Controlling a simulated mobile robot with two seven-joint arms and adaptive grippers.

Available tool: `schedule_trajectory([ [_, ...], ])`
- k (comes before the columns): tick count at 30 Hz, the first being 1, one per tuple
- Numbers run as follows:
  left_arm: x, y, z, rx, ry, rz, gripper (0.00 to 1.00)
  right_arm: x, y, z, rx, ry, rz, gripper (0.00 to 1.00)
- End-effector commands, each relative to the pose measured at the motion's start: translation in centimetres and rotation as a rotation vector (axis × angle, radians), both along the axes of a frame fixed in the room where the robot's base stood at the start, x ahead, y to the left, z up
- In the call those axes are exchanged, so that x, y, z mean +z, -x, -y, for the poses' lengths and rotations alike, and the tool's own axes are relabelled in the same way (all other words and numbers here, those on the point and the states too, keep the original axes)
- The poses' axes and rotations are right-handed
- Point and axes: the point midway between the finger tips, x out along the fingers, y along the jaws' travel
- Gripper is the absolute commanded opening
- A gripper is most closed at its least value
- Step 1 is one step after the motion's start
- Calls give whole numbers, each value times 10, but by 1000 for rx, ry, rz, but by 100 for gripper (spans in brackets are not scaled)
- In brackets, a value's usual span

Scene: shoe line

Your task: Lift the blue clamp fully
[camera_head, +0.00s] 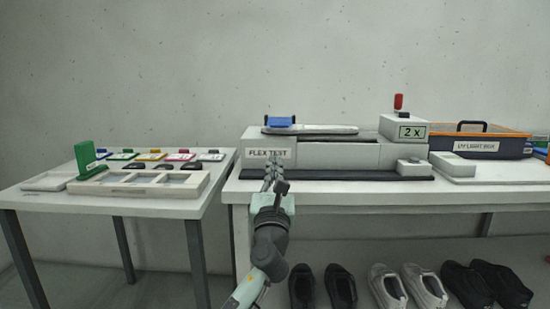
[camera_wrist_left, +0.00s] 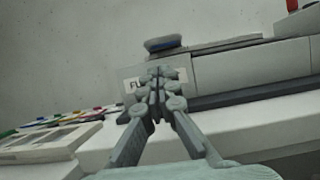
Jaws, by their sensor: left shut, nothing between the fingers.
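The blue clamp (camera_head: 280,121) sits on top of the left end of the grey flex test machine (camera_head: 340,155), at the end of a flat grey sole-like plate (camera_head: 311,130). It also shows in the left wrist view (camera_wrist_left: 163,43), above and beyond the fingertips. My left gripper (camera_head: 273,172) is in front of the "FLEX TEST" label, below the clamp and apart from it. Its fingers are together and empty; they also show in the left wrist view (camera_wrist_left: 157,75). My right gripper is not in view.
A box marked "2 x" (camera_head: 403,129) with a red knob (camera_head: 398,102) stands on the machine's right. An orange-rimmed crate (camera_head: 480,142) is further right. A left table (camera_head: 130,205) holds trays and a green block (camera_head: 86,158). Several shoes (camera_head: 387,288) are below the bench.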

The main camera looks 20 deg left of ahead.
Motion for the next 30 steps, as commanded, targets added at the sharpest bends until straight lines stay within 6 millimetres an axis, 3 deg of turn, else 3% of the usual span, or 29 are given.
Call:
schedule_trajectory([
  [13,31,-66,-19,1,3,1,0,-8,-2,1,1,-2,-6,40],
  [18,35,-75,-22,-1,2,1,0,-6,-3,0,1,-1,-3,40],
  [30,36,-76,-22,0,2,1,0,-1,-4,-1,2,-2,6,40],
])
